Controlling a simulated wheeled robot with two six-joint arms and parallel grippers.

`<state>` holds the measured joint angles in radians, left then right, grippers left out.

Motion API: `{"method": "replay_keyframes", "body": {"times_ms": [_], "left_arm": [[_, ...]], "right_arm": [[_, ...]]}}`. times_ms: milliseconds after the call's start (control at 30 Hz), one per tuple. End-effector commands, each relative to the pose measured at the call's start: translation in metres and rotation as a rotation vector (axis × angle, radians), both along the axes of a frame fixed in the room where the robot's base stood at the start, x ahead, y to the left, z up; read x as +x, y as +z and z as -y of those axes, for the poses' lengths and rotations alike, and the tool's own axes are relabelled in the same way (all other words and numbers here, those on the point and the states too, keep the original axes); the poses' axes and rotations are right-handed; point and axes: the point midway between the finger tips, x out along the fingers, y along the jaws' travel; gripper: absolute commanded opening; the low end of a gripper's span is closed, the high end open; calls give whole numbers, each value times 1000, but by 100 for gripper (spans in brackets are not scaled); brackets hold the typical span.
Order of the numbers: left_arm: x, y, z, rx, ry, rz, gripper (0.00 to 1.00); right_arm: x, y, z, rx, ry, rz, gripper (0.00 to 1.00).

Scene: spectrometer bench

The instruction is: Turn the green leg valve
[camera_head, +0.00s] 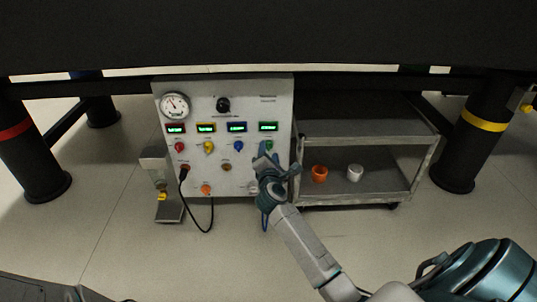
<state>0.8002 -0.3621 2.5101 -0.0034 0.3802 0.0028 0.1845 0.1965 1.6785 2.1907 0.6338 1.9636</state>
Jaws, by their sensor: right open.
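A grey control panel (228,108) stands upright with a gauge, several green-lit displays and a row of coloured valve knobs: red (180,147), yellow (209,147), blue (239,145) and green. The green valve (269,144) is at the right end of the row, below its display, and is partly hidden by my right gripper. My right gripper (267,154) is open, in front of the panel at the green valve; whether it touches the valve I cannot tell. My left gripper is not in view.
A grey metal cart (366,133) with an orange cup (319,173) and a white cup (354,172) stands right of the panel. Black legs with a red band (14,130) and a yellow band (483,121) flank the scene. A black cable (210,222) hangs from the panel. Floor in front is mostly clear.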

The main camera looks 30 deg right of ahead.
Motion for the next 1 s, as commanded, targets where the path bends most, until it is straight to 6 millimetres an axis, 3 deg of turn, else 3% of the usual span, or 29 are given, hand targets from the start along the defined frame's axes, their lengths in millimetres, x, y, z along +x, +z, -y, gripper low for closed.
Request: {"method": "replay_keyframes", "body": {"times_ms": [200,500,733,1000], "left_arm": [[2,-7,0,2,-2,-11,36],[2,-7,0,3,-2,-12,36],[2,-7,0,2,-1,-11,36],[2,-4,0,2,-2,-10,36]], "right_arm": [[16,0,10,0,0,0,49],[18,0,11,-1,0,-1,49],[18,0,11,-1,0,-1,5],[18,1,11,-11,-1,-7,5]]}}
